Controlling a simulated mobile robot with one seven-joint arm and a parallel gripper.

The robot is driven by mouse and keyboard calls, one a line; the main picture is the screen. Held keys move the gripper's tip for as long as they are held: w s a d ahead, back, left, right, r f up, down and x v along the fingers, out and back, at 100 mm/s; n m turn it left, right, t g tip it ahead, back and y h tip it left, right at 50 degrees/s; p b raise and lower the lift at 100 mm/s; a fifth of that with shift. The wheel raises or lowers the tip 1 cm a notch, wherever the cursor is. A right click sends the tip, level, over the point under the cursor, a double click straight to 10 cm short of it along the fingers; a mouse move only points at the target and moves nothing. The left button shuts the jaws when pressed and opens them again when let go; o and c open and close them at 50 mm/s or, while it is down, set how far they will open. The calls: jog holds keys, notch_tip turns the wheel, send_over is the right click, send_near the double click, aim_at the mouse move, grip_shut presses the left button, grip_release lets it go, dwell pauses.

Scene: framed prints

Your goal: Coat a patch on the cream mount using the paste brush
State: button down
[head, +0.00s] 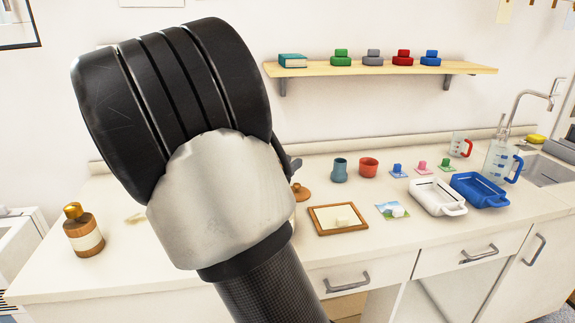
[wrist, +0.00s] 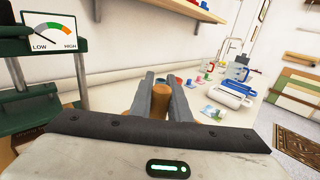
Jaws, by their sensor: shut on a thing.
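My gripper (wrist: 161,97) is shut on a brown wooden cylinder, which looks like the handle of the paste brush (wrist: 160,102), in the wrist view. The brush's working end is hidden. In the head view my arm covers most of the gripper; only a small grey part shows at its right edge. A wooden-framed cream panel (head: 322,217), which looks like the cream mount, lies flat on the counter with a small pale block (head: 344,221) on it. The gripper is to the left of this panel, and I cannot tell its height above the counter.
A brown bottle (head: 84,238) stands at the left. A brown knobbed thing (head: 301,193) is partly behind my arm. A teal vase (head: 339,171), a red pot (head: 369,167), a white tray (head: 437,198) and a blue tray (head: 478,191) stand right. A shelf (head: 380,70) hangs above.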

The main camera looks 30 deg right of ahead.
jog(key=shift+f, duration=0.1)
dwell(0.4)
notch_tip(320, 180, up, 7)
jog(key=p, duration=0.6)
jog(key=shift+p, duration=0.4)
dwell(0.4)
